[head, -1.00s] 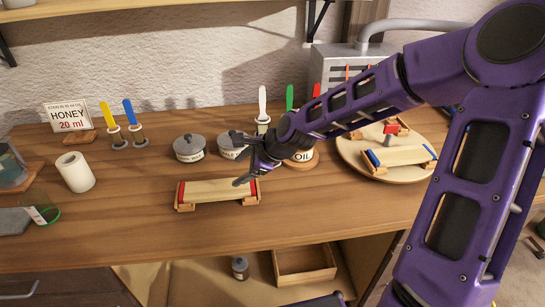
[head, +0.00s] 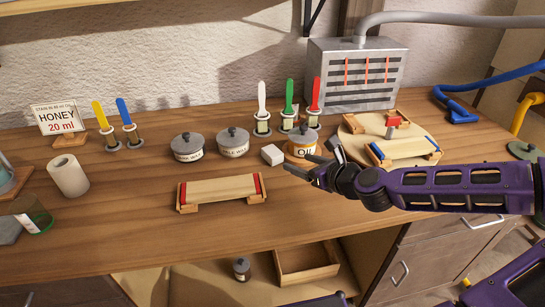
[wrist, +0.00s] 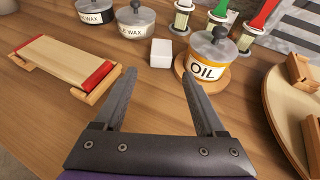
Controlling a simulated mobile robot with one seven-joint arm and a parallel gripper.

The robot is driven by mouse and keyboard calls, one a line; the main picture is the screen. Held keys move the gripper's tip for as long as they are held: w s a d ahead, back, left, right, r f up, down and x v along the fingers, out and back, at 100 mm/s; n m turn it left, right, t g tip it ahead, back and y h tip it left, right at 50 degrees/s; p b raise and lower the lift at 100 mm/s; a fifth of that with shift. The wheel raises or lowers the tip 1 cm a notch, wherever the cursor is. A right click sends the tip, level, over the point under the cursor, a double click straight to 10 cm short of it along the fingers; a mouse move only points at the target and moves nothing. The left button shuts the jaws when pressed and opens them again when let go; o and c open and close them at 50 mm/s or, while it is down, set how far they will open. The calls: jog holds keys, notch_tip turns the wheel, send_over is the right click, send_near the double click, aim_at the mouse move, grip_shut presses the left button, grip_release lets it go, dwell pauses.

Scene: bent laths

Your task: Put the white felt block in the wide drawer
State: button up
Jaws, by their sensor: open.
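The white felt block (head: 272,155) lies on the bench between a grey lidded wax pot and the OIL pot. It also shows in the wrist view (wrist: 161,53), just beyond my fingertips. My gripper (head: 314,165) is open and empty, to the right of the block and in front of the OIL pot. In the wrist view my gripper (wrist: 159,76) has its fingers apart with bare bench between them. A shut drawer front (head: 455,229) with a long handle is under the bench at right; I cannot tell whether it is the wide drawer.
The OIL pot (wrist: 209,60) on a round coaster stands close right of the block. A wax pot (head: 232,142) is to its left. A lath on blocks (head: 220,190) lies front left. A round board (head: 352,143) holds another lath. An open wooden tray (head: 306,262) sits below.

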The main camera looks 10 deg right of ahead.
jog(key=b, duration=0.2)
send_near(272, 150)
jog(key=x, duration=0.4)
jog(key=shift+s+a+f, duration=0.1)
jog(key=shift+a+f, duration=0.05)
jog(key=shift+f, duration=0.2)
jog(key=shift+b+x, duration=0.5)
jog(key=shift+x, duration=2.35)
jog(key=shift+r, duration=0.2)
grip_shut()
jog(key=shift+r, duration=0.1)
